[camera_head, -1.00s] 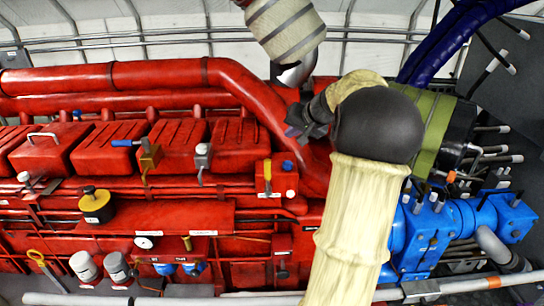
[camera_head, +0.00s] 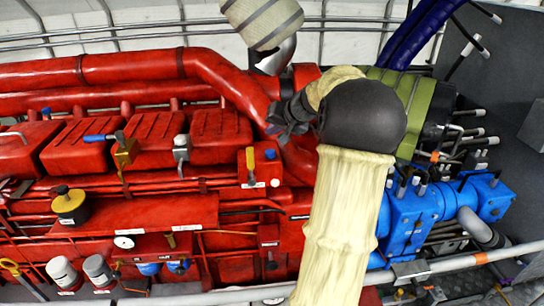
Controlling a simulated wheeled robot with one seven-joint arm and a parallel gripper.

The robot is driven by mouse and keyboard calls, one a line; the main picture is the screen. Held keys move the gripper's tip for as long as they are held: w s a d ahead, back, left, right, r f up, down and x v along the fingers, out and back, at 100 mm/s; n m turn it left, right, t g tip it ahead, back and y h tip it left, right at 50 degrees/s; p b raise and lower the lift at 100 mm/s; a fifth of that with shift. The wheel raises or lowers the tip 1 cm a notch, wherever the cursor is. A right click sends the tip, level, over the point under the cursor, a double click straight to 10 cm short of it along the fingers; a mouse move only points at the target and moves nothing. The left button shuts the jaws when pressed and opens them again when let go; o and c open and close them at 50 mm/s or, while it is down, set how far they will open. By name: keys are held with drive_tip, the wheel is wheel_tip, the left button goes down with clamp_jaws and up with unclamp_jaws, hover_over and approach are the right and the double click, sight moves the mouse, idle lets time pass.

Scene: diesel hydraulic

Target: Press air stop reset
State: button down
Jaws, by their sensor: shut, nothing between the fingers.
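No control in the head view carries a readable "air stop reset" label, so I cannot tell for sure which one it is. A red box on the engine has a small blue knob (camera_head: 270,154) and, to its left, a yellow-handled lever (camera_head: 250,161). My gripper (camera_head: 275,124) is dark, shut and empty. In the picture it is just above the blue knob, against the red engine pipework. My arm partly hides the gripper, and its gap to the engine cannot be judged.
The red engine (camera_head: 215,150) fills the left and middle. A blue-handled valve (camera_head: 104,138), a round gauge (camera_head: 124,242) and a yellow-and-black knob (camera_head: 70,205) are on it. A blue pump (camera_head: 405,220) is right of my arm. A grey rail (camera_head: 450,264) crosses the lower right.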

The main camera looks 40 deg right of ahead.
sight(273, 153)
drive_tip(key=shift+f+b, duration=1.6)
drive_tip(key=shift+f, duration=0.55)
drive_tip(key=shift+f, duration=0.1)
drive_tip(key=shift+w+f+b, duration=0.15)
drive_tip(key=shift+f+b, duration=0.15)
drive_tip(key=shift+b, duration=0.25)
drive_tip(key=shift+f+b, duration=0.65)
drive_tip(key=shift+b, duration=0.05)
idle(1.1)
drive_tip(key=shift+r, duration=0.1)
drive_tip(key=shift+r+p, duration=0.65)
drive_tip(key=shift+r, duration=0.3)
drive_tip(key=shift+r+p, duration=1.65)
drive_tip(key=shift+r, duration=0.95)
